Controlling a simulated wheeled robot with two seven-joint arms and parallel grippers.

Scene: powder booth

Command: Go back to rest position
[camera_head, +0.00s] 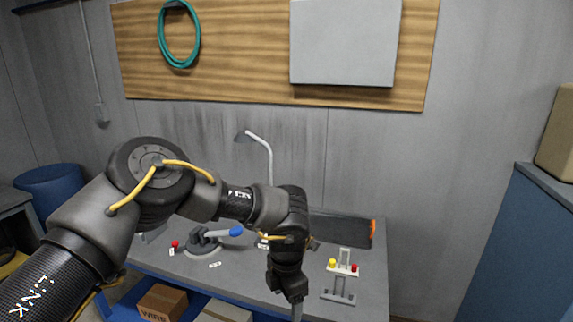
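My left arm comes in from the left and reaches across the workbench (255,288). My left gripper (297,312) points down in front of the bench, cut off by the bottom edge of the picture, so its fingers and anything between them cannot be made out. My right arm and gripper are not in view.
On the bench are a grey device with a blue-tipped lever (205,240), a red button (175,244), a lamp (262,140), a long dark box (345,228) and a small stand with yellow and red knobs (343,270). Cardboard boxes (162,302) sit below. A blue cabinet (525,250) stands right.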

